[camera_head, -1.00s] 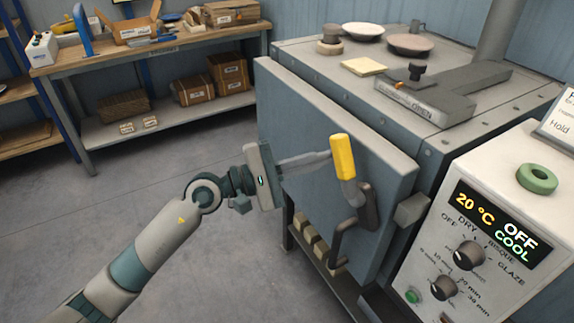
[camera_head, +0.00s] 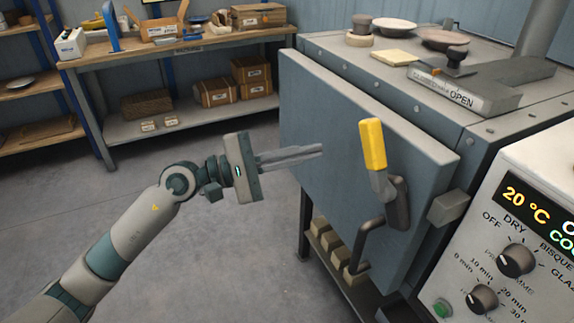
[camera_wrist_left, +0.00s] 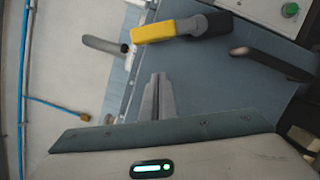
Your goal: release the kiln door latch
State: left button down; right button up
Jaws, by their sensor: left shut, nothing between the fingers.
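The kiln door (camera_head: 335,130) is a blue-grey slab on the front of the kiln. Its latch lever (camera_head: 373,145) has a yellow grip and points upward, tilted slightly left, from a dark mount on the door's right part. A dark bent handle (camera_head: 363,245) sits below it. My left gripper (camera_head: 320,148) is shut and empty, in front of the door and left of the lever, apart from the yellow grip. In the left wrist view the fingers (camera_wrist_left: 158,80) point toward the door below the yellow lever (camera_wrist_left: 168,31). My right gripper is not in view.
A control box (camera_head: 520,225) with dials stands right of the kiln. The kiln top (camera_head: 345,50) holds dishes and a damper marked OPEN. A workbench (camera_head: 180,58) with boxes stands behind left. The floor (camera_head: 215,240) around my left arm is clear.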

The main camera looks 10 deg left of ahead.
pick_arm(q)
jog(key=shift+b+v, duration=0.5)
jog(key=shift+v, duration=1.25)
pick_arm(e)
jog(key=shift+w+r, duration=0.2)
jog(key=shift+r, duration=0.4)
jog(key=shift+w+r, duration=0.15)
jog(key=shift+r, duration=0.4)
